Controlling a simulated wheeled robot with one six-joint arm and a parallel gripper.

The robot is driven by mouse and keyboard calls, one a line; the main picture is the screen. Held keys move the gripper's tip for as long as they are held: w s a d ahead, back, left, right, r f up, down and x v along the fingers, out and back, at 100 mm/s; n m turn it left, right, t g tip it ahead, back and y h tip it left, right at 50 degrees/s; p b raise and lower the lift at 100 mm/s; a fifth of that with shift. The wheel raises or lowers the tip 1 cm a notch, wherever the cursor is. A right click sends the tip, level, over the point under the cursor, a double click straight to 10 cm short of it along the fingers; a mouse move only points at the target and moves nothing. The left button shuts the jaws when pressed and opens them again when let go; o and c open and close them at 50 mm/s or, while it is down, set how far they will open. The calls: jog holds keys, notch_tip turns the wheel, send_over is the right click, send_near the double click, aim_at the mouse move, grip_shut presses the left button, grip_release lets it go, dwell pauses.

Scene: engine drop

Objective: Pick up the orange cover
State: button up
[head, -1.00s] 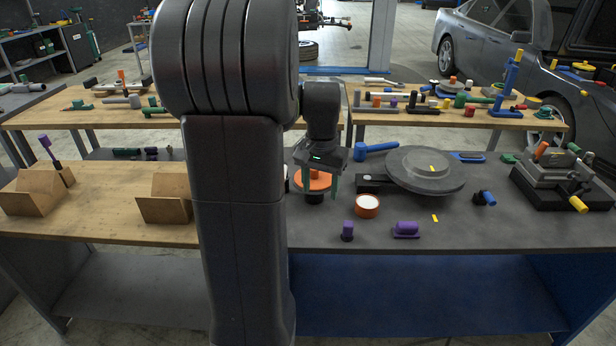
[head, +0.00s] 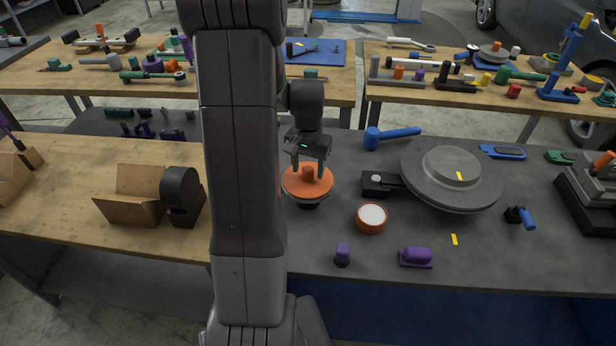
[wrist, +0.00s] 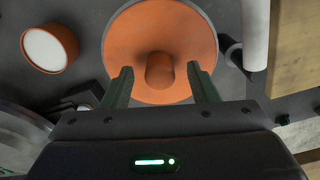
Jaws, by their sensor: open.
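The orange cover (head: 296,183) is a round disc with an orange knob at its centre. It sits on a dark base on the grey bench top, just right of my arm. In the wrist view the cover (wrist: 140,40) fills the upper middle, and its knob (wrist: 160,72) lies between the finger lines. My gripper (head: 308,172) is open and empty, pointing down at the cover. In the wrist view my gripper (wrist: 158,78) has a finger on each side of the knob, with gaps visible. I cannot tell the exact height of the fingertips over the disc.
An orange-rimmed cup with a white top (head: 371,218) stands close right of the cover. A dark block (head: 376,183) and grey turntable (head: 440,195) are further right. A blue mallet (head: 390,135) lies behind. Purple parts (head: 415,257) are in front. An open cardboard box (head: 135,200) is left.

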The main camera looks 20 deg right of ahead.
jog(key=shift+f, duration=0.5)
jog(key=c, duration=1.1)
